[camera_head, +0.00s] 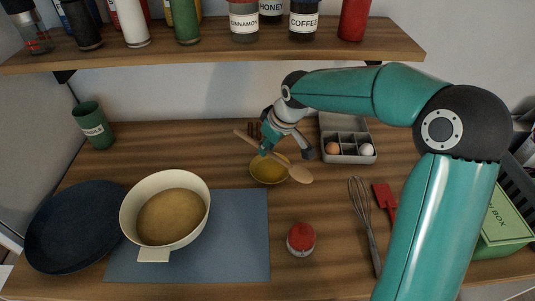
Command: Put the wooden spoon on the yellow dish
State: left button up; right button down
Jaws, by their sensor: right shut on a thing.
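The wooden spoon (299,174) has a long pale handle that points up and left and a bowl at the lower right. The yellow dish (268,179) is a small round dish near the middle of the counter. My right gripper (266,150) is shut on the spoon's handle. It holds the spoon over the dish, and the spoon crosses the dish in the picture. I cannot tell whether the spoon touches the dish's rim. The left gripper is not in view.
A cream pot (134,208) stands on a grey-blue mat (240,235), with a dark pan (60,230) at left. A red-topped jar (301,239), whisk (368,230), red spatula (385,200) and egg box (347,152) lie around the dish. A shelf (220,50) with jars hangs above.

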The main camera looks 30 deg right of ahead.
aim_at(269, 156)
notch_tip(269, 156, down, 3)
jog(key=shift+f, duration=0.15)
jog(key=shift+s, duration=0.1)
jog(key=shift+f+b, duration=0.45)
jog(key=shift+b, duration=0.05)
jog(key=c, duration=1.1)
grip_release()
jog(key=shift+c, duration=0.2)
jog(key=shift+r+p, duration=0.6)
jog(key=shift+r, duration=0.25)
jog(key=v, duration=1.1)
jog(key=shift+s+r, duration=0.15)
jog(key=shift+s, duration=0.1)
